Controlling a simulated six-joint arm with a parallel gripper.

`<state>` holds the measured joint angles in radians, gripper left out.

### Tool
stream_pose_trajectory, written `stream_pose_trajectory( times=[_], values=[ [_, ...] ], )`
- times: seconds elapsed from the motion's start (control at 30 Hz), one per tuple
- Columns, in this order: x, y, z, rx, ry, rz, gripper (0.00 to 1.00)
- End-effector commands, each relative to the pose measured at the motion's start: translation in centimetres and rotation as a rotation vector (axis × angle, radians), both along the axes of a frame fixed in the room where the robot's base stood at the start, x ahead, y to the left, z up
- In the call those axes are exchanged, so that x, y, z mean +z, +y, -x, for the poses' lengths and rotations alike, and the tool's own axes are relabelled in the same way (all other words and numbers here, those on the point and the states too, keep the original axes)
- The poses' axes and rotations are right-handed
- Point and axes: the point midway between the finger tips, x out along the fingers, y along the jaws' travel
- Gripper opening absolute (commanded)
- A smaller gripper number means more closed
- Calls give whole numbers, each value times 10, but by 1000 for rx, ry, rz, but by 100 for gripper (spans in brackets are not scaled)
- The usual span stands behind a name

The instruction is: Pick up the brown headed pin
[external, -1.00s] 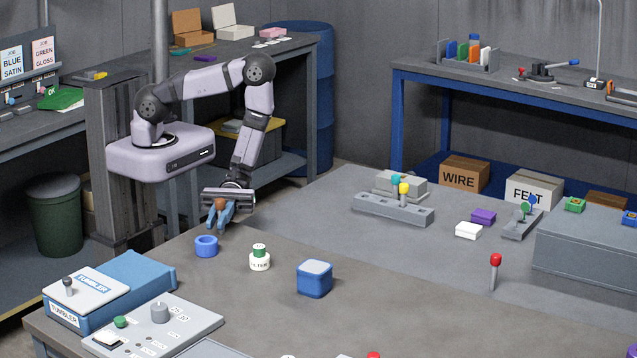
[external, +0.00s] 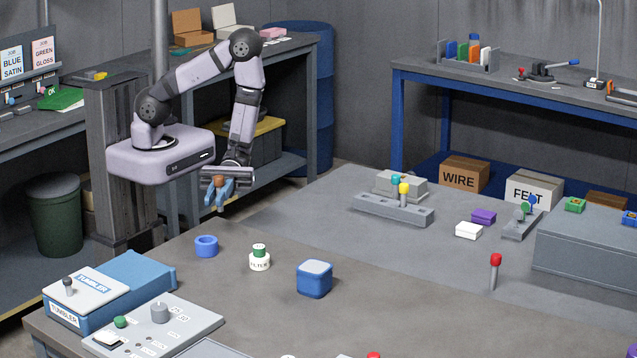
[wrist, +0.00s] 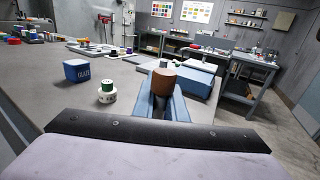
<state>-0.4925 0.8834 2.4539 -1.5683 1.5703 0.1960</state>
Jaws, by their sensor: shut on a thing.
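The brown headed pin (wrist: 164,82) is held between the blue fingers of my gripper (wrist: 161,108) in the wrist view, its brown head at the top. In the external view the brown head (external: 219,180) shows between the fingers of my gripper (external: 217,198). The gripper is shut on the pin and is raised clear of the table surface. The pin's lower part is mostly hidden by the fingers.
Near the gripper on the table are a blue ring (external: 206,246), a white jar with a green top (external: 260,258) and a blue box (external: 314,279). A red headed pin (external: 495,268) stands at the right. The tumbler (external: 110,287) is at the front left.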

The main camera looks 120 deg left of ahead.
Motion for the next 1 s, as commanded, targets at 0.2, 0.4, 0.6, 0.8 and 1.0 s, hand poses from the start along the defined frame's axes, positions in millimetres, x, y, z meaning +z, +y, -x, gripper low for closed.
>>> stream_pose_trajectory(
  times=[0.2,0.4,0.6,0.8,1.0],
  values=[
    [26,0,0,0,-4,-1,0],
    [38,0,0,0,-2,-1,0],
    [42,0,0,0,0,1,0],
    [42,0,0,0,0,1,0],
    [42,0,0,0,0,1,0]
  ],
)
